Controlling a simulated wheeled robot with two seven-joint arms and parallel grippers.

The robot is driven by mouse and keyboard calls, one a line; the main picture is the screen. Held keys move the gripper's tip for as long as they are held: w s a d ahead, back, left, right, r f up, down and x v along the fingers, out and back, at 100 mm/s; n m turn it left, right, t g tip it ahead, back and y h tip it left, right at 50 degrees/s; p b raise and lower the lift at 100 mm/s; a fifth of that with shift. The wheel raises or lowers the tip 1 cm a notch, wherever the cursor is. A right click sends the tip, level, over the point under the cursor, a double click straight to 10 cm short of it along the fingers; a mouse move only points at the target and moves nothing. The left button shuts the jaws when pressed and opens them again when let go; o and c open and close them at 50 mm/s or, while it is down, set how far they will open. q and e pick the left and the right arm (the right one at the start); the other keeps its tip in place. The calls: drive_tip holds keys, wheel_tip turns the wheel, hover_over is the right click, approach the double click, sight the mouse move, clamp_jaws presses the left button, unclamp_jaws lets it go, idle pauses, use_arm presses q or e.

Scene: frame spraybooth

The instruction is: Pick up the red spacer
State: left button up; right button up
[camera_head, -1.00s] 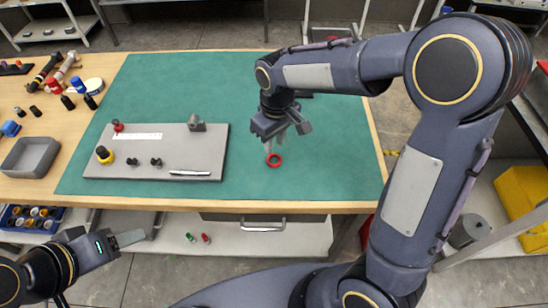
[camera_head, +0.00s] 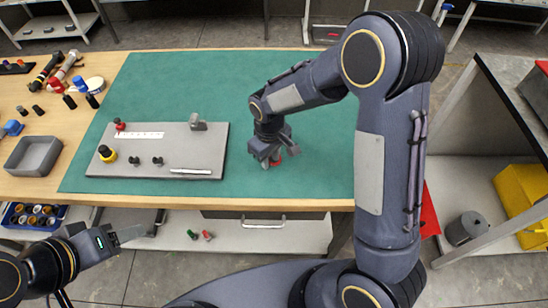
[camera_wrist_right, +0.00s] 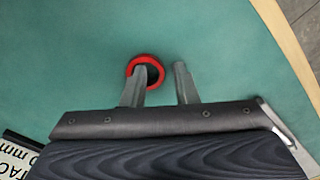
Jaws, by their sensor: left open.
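The red spacer (camera_head: 277,162) is a small ring lying on the green mat. In the head view my right gripper (camera_head: 270,162) is low over it and hides most of it. The right wrist view shows the red spacer (camera_wrist_right: 131,68) with a dark centre. My right gripper (camera_wrist_right: 160,67) is open there. One finger overlaps the ring's centre and the other is to the right of the ring, with a gap between. I cannot tell whether the finger is inside the ring or above it. My left gripper (camera_head: 122,237) is open and empty in front of the table, at lower left.
A grey board (camera_head: 150,171) with a black-and-yellow knob, small black parts and a silver bar lies left of my right gripper. A grey bin (camera_head: 33,156) and tools stand further left. The green mat (camera_head: 205,85) behind the board is clear.

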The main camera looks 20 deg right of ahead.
clamp_jaws()
